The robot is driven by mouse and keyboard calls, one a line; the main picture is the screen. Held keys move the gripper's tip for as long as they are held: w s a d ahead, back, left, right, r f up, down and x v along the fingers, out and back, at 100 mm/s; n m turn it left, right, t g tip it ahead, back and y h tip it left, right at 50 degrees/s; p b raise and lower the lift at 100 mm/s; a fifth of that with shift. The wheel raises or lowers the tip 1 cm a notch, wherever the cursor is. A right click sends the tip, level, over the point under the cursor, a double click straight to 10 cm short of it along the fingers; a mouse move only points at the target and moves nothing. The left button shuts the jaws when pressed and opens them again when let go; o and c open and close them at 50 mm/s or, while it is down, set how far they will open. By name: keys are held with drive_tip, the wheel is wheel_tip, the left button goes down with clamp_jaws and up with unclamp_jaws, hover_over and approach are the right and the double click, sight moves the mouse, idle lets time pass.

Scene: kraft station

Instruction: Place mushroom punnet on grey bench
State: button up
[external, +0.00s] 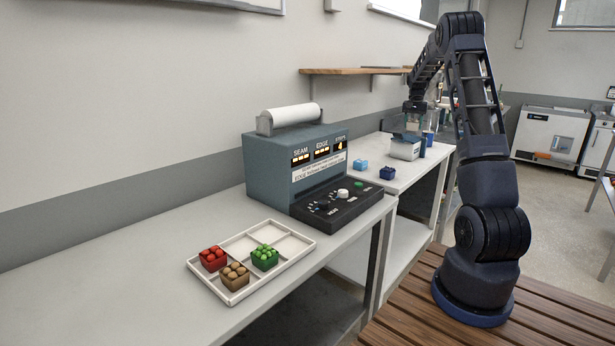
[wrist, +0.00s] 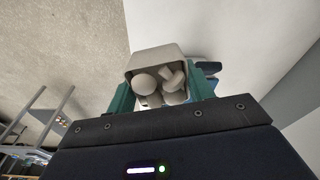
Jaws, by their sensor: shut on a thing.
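My gripper (wrist: 163,95) is shut on the mushroom punnet (wrist: 150,59), a pale grey box with white mushrooms in it, its two green fingers on either side. In the external view my gripper (external: 414,108) hangs over the far end of the farther grey bench (external: 425,168). The punnet is too small there to make out clearly. In the wrist view a pale bench surface (wrist: 235,30) lies beyond the punnet at right, and the floor (wrist: 60,50) shows at left.
A white box (external: 405,149) and blue punnets (external: 387,173) stand on the farther bench. On the nearer bench (external: 120,285) are a blue-grey machine (external: 270,165) and a white tray (external: 235,297) with red, brown and green punnets. A wooden shelf (external: 345,71) is on the wall.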

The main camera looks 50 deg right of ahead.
drive_tip(key=s+a+r+n, duration=0.1)
drive_tip(key=a+r+n, duration=0.1)
drive_tip(key=a, duration=0.5)
drive_tip(key=s+a+r+n+t, duration=0.1)
drive_tip(key=s+a+r+n, duration=0.1)
drive_tip(key=a+n, duration=0.3)
drive_tip(key=a, duration=0.3)
drive_tip(key=shift+r, duration=0.15)
drive_tip(key=m, duration=0.5)
hover_over(378, 155)
wheel_tip(378, 155, down, 5)
drive_tip(key=shift+g, duration=0.3)
wheel_tip(378, 155, down, 19)
drive_tip(key=shift+d+f, duration=0.15)
drive_tip(key=shift+f, duration=0.15)
drive_tip(key=o, duration=1)
drive_tip(key=shift+c, duration=0.2)
